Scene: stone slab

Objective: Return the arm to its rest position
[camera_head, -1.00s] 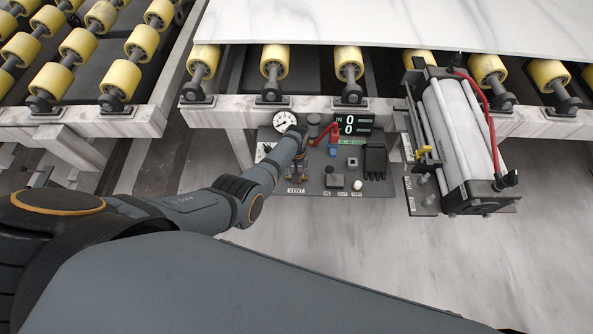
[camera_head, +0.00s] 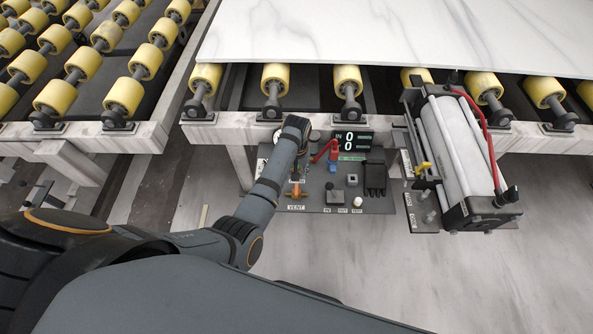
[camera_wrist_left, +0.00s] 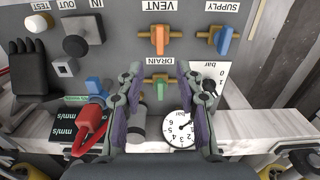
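My left arm reaches in from the left over the control panel (camera_head: 322,200). In the head view its end hides the gripper and most of the round gauge. In the left wrist view my left gripper (camera_wrist_left: 164,73) is open, with its fingers apart. The drain valve handle (camera_wrist_left: 160,89) shows in the gap between them, and I see no finger closed on it. The orange vent handle (camera_wrist_left: 160,41) lies beyond the fingertips, and it also shows in the head view (camera_head: 297,191). The gauge (camera_wrist_left: 181,127) shows between the fingers, nearer the wrist. My right gripper is not in view.
A red-handled lever (camera_wrist_left: 92,124) stands beside the left finger in the wrist view. The blue supply handle (camera_wrist_left: 222,40) is at upper right. A roller conveyor (camera_head: 240,130) carrying a white slab (camera_head: 400,35) and a cylinder unit (camera_head: 450,150) border the panel.

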